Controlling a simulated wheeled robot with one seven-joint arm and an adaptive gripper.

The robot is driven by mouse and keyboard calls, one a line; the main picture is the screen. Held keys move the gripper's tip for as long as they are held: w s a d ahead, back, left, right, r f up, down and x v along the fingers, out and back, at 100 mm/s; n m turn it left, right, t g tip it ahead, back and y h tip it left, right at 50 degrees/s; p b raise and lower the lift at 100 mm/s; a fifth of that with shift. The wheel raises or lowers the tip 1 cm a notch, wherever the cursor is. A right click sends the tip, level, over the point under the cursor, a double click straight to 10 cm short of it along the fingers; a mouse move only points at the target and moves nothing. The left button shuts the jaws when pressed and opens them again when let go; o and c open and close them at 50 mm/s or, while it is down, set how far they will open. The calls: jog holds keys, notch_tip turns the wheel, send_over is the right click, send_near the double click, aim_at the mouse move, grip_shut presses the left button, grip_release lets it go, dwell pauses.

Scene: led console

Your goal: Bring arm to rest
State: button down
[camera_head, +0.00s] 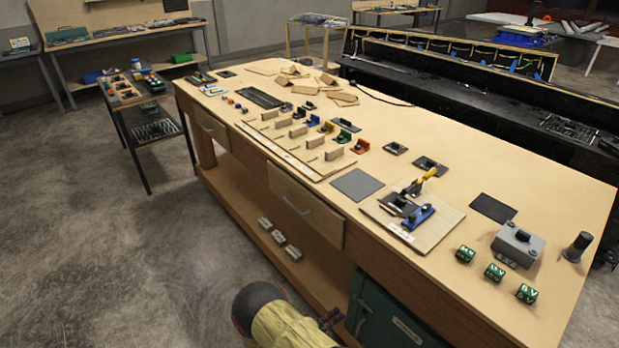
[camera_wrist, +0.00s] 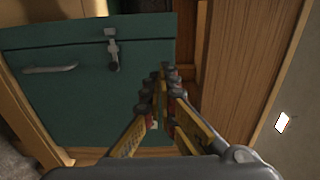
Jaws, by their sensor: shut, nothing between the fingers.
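The workbench (camera_head: 560,215) carries a board with tools (camera_head: 440,224), a grey box (camera_head: 517,245), several green blocks (camera_head: 494,272) and a dark cylinder (camera_head: 577,247). Its drawers (camera_head: 303,208) and lower shelf (camera_head: 245,215) face the open concrete floor (camera_head: 110,260) at left.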

jog(key=s+d+f+m+g, duration=0.3)
jog(key=s+d+m+g, duration=0.1)
jog(key=s+m, duration=0.4)
jog(key=s+r+m+g+y, duration=0.2)
jog(key=s+r+m+g, duration=0.5)
jog(key=m, duration=0.4)
jog(key=s+a+r+m+y, duration=0.25)
jog(key=r+m+y, duration=0.25)
jog(key=r+m, duration=0.55)
jog(key=s+a+r+m+y, duration=0.1)
jog(key=s+r+m+y, duration=0.2)
jog(key=r+m+y, duration=0.75)
jog(key=s+d+r+m+t+h, duration=0.1)
jog(key=s+d+r+t, duration=0.1)
jog(key=r, duration=0.8)
jog(key=s+d+r+m+t+h, duration=0.1)
jog(key=s+d+r+t, duration=0.1)
jog(key=r, duration=0.9)
jog(key=d+t, duration=0.1)
jog(key=t, duration=0.1)
jog(key=shift+d+r+m+t, duration=0.15)
jog(key=shift+d+m+t, duration=0.15)
jog(key=shift+d+m, duration=0.1)
